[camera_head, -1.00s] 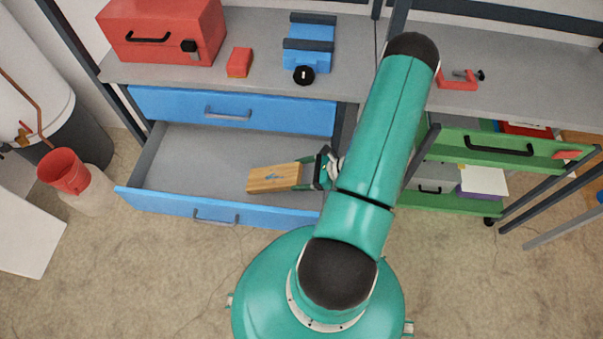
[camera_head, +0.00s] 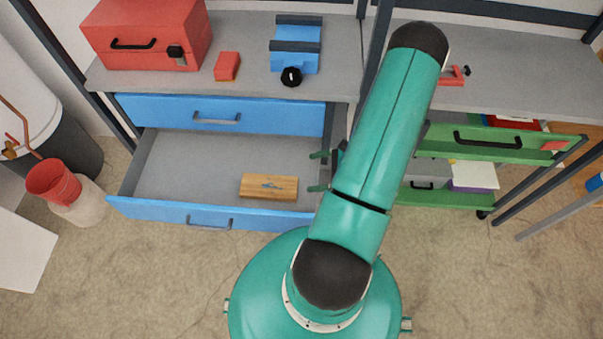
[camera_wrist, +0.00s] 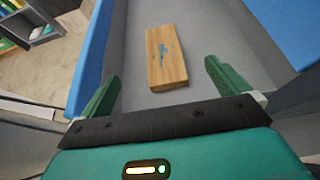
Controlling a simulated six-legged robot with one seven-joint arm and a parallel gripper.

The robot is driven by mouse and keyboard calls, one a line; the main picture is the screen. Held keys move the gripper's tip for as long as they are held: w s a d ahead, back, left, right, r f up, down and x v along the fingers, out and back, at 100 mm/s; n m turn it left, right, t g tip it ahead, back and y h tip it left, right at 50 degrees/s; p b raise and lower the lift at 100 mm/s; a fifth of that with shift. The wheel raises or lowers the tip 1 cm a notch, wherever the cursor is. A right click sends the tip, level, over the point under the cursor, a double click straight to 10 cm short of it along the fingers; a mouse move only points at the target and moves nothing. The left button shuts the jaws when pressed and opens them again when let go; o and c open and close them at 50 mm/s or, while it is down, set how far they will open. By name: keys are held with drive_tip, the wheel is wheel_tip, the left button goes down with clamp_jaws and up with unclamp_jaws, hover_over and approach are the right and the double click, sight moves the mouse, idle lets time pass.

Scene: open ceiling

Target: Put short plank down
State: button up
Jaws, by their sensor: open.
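The short plank (camera_head: 269,187), light wood with a small blue mark, lies flat in the open lower blue drawer (camera_head: 160,208), near its front wall and right of its middle. My gripper (camera_head: 319,171) is at the drawer's right end, its two green fingers spread apart and pointing left toward the plank. In the wrist view, the plank (camera_wrist: 166,62) lies on the grey drawer floor beyond the open fingers of my gripper (camera_wrist: 160,82), clear of both. My arm hides the gripper's base in the head view.
A closed blue drawer (camera_head: 215,112) sits above the open one. A red toolbox (camera_head: 145,35), a small red block (camera_head: 228,66) and a blue vise-like tool (camera_head: 296,45) stand on the bench top. A green drawer (camera_head: 500,140) is at right, a red bucket (camera_head: 52,181) at left.

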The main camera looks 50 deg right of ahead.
drive_tip(key=shift+v, duration=1.8)
drive_tip(key=w+a+r+n+g, duration=0.3)
drive_tip(key=a+r+n, duration=0.2)
drive_tip(key=r, duration=0.3)
drive_tip(key=w+a+r+n+g+h, duration=0.1)
drive_tip(key=w+a+r+n+g, duration=0.1)
drive_tip(key=w+a+r+n, duration=0.4)
drive_tip(key=w+a+r+n+g, duration=0.1)
drive_tip(key=a+r+n+g, duration=0.25)
drive_tip(key=r, duration=0.55)
drive_tip(key=s+a+r+n+t+h, duration=0.2)
drive_tip(key=a+r+n+h, duration=0.1)
drive_tip(key=a+r+n, duration=0.4)
drive_tip(key=s+a+r+n+t+h, duration=0.2)
drive_tip(key=s+a+r+n+h, duration=0.1)
drive_tip(key=a+r+n, duration=0.4)
wheel_tip(320, 180, up, 4)
drive_tip(key=shift+s+a+f+h, duration=0.1)
drive_tip(key=shift+s+a+h, duration=0.25)
drive_tip(key=shift+a, duration=0.35)
